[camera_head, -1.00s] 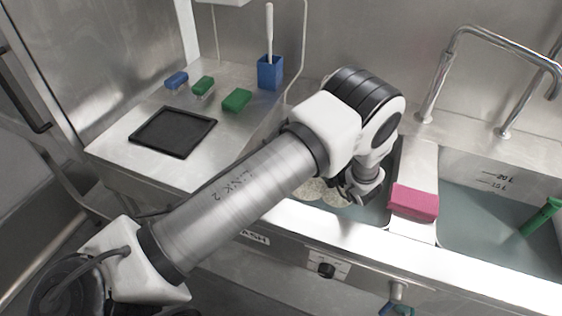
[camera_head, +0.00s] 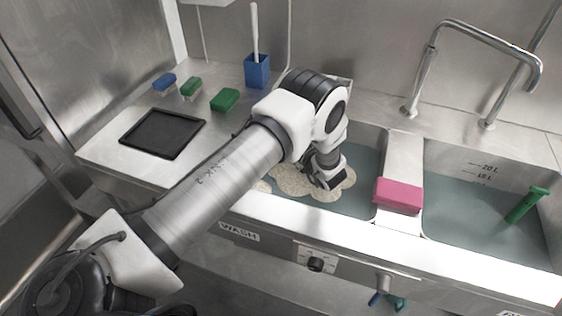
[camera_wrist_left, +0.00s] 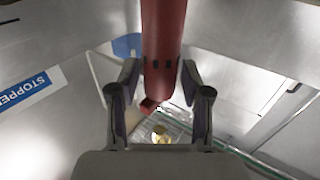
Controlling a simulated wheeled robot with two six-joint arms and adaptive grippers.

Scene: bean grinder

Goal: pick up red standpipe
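A red standpipe (camera_wrist_left: 163,30) comes down from the top of the left wrist view and narrows away from the camera, with small dark holes low on it. Its lower part lies between the two fingers of my left gripper (camera_wrist_left: 160,82). The fingers stand apart, with what looks like a narrow gap on each side of the pipe. In the head view my left gripper (camera_head: 328,180) is low in the left sink, over pale foam, and the pipe cannot be made out. My right gripper is not in view.
A pink block (camera_head: 398,194) sits on the divider between the sinks. A green cylinder (camera_head: 527,205) leans in the right sink. A tall tap (camera_head: 432,60) stands behind. A black tray (camera_head: 162,134), a blue holder (camera_head: 257,71) and small blocks lie on the left counter.

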